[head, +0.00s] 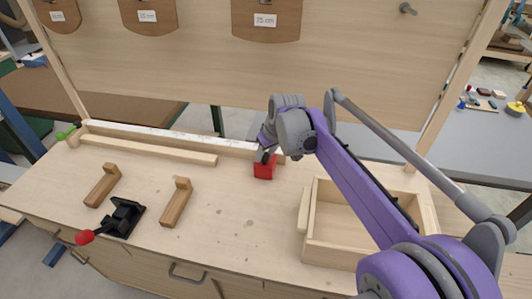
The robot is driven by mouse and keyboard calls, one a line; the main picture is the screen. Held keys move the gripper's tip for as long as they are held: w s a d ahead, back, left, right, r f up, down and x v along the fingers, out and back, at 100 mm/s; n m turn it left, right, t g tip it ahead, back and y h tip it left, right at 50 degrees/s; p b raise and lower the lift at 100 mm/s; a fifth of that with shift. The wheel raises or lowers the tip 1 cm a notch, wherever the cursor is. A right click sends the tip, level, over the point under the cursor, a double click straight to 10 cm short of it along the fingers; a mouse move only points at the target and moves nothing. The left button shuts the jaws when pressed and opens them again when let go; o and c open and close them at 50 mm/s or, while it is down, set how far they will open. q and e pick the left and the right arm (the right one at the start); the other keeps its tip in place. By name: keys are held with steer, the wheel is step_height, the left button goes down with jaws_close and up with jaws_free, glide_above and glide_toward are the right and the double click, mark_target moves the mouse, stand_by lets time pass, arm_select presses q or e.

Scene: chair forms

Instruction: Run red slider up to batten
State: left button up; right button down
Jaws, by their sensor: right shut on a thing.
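The red slider (264,171) sits at the back of the bench, by the right part of the long pale rail (175,136). My right gripper (266,155) is over it and shut on its upper part; the wrist partly hides the grip. A long plain wooden strip, which looks like the batten (150,150), lies in front of the rail to the left. A clear gap separates its right end from the slider. My left gripper is not in view.
Two wooden blocks with raised ends (103,186) (176,203) and a black toggle clamp with a red knob (122,216) stand at the left front. An open wooden box (317,247) is at the right. The bench middle is clear.

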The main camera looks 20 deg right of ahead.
steer(key=w+a+p, duration=0.2)
steer(key=w+a, duration=0.6)
steer(key=a, duration=0.2)
steer(key=shift+a, duration=0.35)
steer(key=shift+c, duration=2.3)
jaws_free()
steer(key=p+v, duration=0.1)
steer(key=v, duration=0.9)
steer(key=shift+s+r, duration=0.2)
steer(key=shift+r, duration=0.15)
steer(key=shift+f, duration=0.1)
